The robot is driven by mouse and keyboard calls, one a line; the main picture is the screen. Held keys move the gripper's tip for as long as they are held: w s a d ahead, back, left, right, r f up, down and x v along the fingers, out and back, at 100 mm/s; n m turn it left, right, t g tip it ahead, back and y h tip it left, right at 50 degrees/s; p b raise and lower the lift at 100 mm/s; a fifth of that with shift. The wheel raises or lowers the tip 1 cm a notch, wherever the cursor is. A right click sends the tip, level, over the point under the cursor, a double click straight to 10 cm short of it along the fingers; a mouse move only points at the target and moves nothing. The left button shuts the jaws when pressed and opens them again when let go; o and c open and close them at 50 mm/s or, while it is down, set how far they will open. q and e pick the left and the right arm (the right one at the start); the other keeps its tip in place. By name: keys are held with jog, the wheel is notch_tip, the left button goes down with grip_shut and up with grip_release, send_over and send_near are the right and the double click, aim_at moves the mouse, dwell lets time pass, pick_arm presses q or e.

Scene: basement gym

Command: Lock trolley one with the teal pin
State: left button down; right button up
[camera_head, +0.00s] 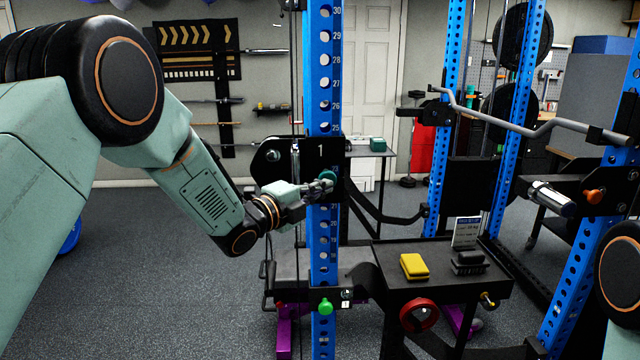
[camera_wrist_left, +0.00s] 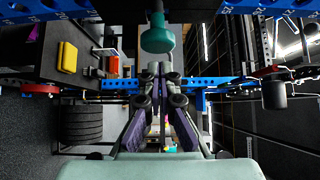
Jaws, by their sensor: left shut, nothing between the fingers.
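Trolley one (camera_head: 287,153) is a black carriage marked "1" on the blue numbered upright (camera_head: 323,75), just below the number 25. The teal pin (camera_head: 328,176) has a round knob and sits at the trolley's front, beside my fingertips. In the left wrist view the teal pin (camera_wrist_left: 157,38) shows knob and stem just beyond the fingertips. My left gripper (camera_head: 324,188) is shut and empty, close to the knob; I cannot tell if it touches. Its fingers (camera_wrist_left: 160,72) also show in the wrist view. The pin's tip is hidden. My right gripper is not in view.
A green knob (camera_head: 325,306) sits lower on the same upright. Another carriage with an orange knob (camera_head: 595,196) is at far right. Grey floor is open at left.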

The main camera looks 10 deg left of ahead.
aim_at(327, 176)
pick_arm(q)
jog(key=shift+w+a+f, duration=0.1)
jog(key=shift+w+a, duration=0.05)
jog(key=shift+w, duration=0.6)
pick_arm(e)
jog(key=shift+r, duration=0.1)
pick_arm(q)
jog(key=shift+s, duration=0.1)
jog(key=shift+w+a+r+b, duration=0.2)
jog(key=shift+w+b, duration=0.1)
jog(key=shift+w, duration=0.35)
jog(key=shift+w+a+r+b, duration=0.1)
jog(key=shift+w+a+b, duration=0.15)
jog(key=shift+w, duration=0.35)
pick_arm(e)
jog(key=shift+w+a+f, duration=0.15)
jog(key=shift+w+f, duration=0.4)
